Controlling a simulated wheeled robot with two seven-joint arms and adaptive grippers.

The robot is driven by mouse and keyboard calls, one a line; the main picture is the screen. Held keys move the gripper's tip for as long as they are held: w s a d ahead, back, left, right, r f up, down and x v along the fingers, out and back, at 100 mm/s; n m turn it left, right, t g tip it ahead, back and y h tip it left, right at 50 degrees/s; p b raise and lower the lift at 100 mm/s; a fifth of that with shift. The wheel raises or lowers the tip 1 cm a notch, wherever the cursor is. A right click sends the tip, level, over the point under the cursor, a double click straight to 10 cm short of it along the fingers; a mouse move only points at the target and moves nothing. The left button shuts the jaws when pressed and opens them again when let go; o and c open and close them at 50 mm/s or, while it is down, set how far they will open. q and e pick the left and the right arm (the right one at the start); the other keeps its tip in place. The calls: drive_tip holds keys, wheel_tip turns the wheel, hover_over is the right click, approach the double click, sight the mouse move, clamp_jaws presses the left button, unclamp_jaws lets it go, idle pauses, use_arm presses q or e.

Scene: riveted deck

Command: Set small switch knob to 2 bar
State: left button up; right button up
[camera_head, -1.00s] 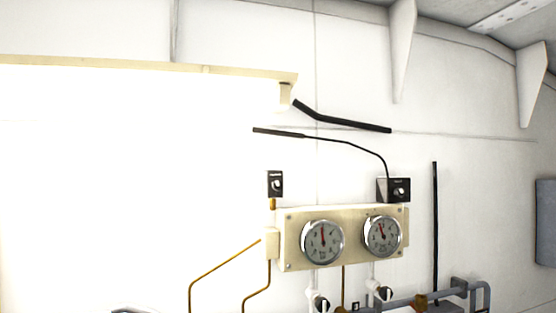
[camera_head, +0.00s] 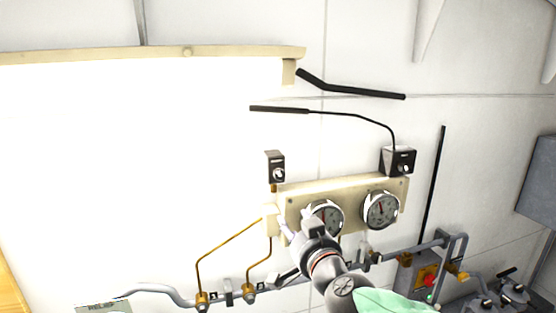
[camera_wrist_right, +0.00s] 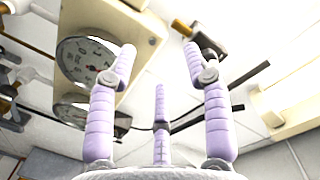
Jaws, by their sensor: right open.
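Two small black switch boxes with light knobs are on the wall: the left box (camera_head: 275,167) above a brass fitting, and the right box (camera_head: 398,161) above the gauge panel's right end. Their scale marks are too small to read, and I cannot tell which is the 2 bar knob. My right gripper (camera_head: 286,223) is open and empty in front of the panel's left part, below the left box. In the right wrist view its lilac fingers (camera_wrist_right: 160,75) are spread, with a dark box (camera_wrist_right: 206,45) beyond one fingertip. My left gripper is not in view.
A cream panel (camera_head: 345,188) carries two round gauges, the left one (camera_head: 326,216) partly hidden by my right gripper, the right one (camera_head: 381,210) clear. Brass pipes (camera_head: 228,245), a grey pipe (camera_head: 412,245) and valves run below. A black lever (camera_head: 350,90) is above.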

drive_tip(key=t+p, duration=0.1)
drive_tip(key=p, duration=0.1)
approach(281, 176)
drive_tip(key=shift+y, duration=0.3)
drive_tip(key=x, duration=1)
drive_tip(key=shift+w+d+f, duration=0.1)
drive_tip(key=shift+w+d, duration=0.05)
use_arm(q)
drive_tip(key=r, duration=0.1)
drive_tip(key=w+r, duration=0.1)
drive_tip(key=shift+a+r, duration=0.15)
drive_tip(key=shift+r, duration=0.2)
